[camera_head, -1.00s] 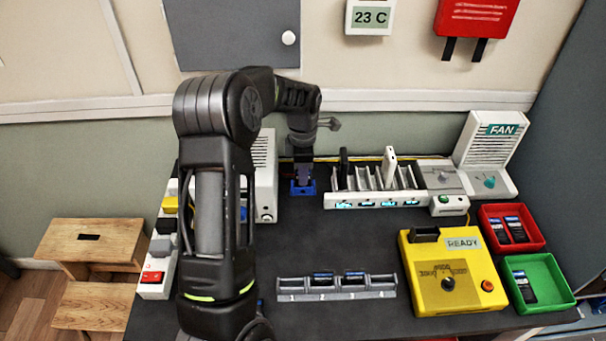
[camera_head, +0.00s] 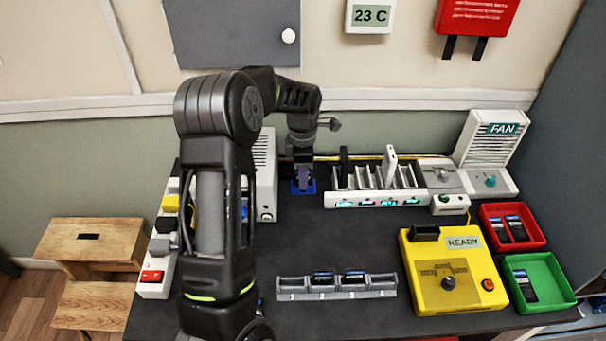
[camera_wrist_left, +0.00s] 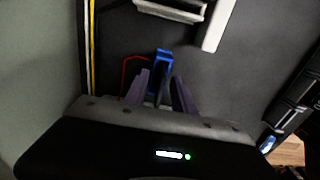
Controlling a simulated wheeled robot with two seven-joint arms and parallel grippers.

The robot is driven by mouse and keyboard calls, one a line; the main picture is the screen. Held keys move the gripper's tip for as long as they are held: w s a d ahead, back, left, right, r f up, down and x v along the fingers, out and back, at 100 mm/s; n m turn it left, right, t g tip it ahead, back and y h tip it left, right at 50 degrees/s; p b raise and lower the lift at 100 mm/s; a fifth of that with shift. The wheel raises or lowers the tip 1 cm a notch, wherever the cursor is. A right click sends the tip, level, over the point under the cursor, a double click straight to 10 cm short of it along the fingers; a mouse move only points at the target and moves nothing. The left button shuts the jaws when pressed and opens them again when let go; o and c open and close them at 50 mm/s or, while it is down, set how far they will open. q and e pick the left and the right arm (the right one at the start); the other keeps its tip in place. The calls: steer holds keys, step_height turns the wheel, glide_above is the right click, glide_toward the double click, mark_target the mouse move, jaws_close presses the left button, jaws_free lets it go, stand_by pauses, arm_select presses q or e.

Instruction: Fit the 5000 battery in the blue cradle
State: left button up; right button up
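The blue cradle (camera_head: 311,187) stands at the back of the dark table. My left gripper (camera_head: 303,186) points down right over it and covers most of it. I cannot read 5000 on any. My right gripper is out of view.
A white slotted rack (camera_head: 345,201) stands right of the cradle. A yellow tester (camera_head: 425,296) stands front right, beside red (camera_head: 540,240) and green (camera_head: 567,290) bins holding dark pieces. A white box (camera_head: 265,205) stands just left. The middle table is clear.

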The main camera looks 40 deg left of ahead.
arm_select(q)
steer(key=shift+r+b, duration=0.65)
steer(key=shift+r, duration=3.25)
